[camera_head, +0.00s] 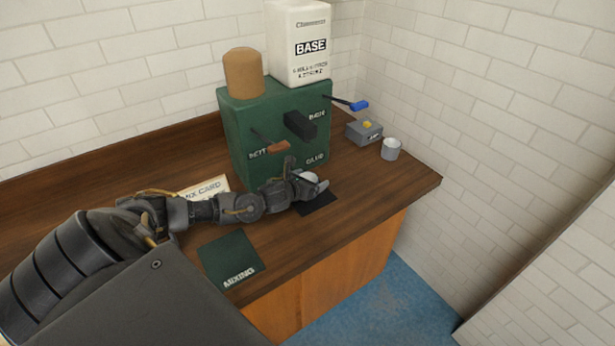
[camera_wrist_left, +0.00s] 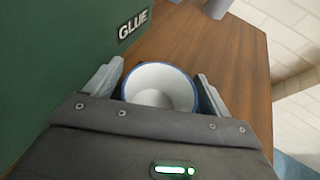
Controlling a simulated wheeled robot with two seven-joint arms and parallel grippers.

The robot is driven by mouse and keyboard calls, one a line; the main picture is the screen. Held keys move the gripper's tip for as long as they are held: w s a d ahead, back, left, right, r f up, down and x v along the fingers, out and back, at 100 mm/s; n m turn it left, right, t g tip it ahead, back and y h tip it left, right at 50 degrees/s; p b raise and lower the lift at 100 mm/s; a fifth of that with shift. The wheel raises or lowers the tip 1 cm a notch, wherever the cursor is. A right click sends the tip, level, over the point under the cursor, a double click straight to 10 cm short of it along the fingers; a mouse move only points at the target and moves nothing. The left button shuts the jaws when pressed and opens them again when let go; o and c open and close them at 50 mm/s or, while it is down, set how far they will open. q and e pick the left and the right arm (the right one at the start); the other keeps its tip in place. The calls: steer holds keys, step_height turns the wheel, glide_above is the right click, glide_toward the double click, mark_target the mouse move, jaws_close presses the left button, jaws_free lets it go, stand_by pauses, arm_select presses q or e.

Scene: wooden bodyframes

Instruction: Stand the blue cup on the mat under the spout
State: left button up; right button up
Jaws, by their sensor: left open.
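The blue cup (camera_wrist_left: 160,88) is upright between the fingers of my left gripper (camera_wrist_left: 158,82) in the left wrist view. Its blue rim and white, empty inside show. In the head view the left gripper (camera_head: 311,183) is open around the cup, and its fingers hide most of it. The black mat (camera_head: 318,205) shows partly below the gripper, in front of the green dispenser (camera_head: 240,130). The dark spout (camera_head: 300,125) sticks out of the dispenser's front, above the gripper. Whether the cup's base rests fully on the mat is hidden. My right gripper is not in view.
A green MIXING mat (camera_head: 231,259) and a mix card (camera_head: 206,188) lie to the left. The counter's edge is close in front.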

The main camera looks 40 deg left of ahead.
arm_select(q)
steer(key=shift+s, duration=0.3)
steer(key=b+v, duration=0.3)
steer(key=v, duration=0.7)
steer(key=shift+s+r, duration=0.1)
steer(key=shift+s, duration=0.05)
steer(key=shift+s+d+r, duration=0.1)
steer(key=shift+s+r, duration=0.25)
steer(key=shift+s, duration=0.1)
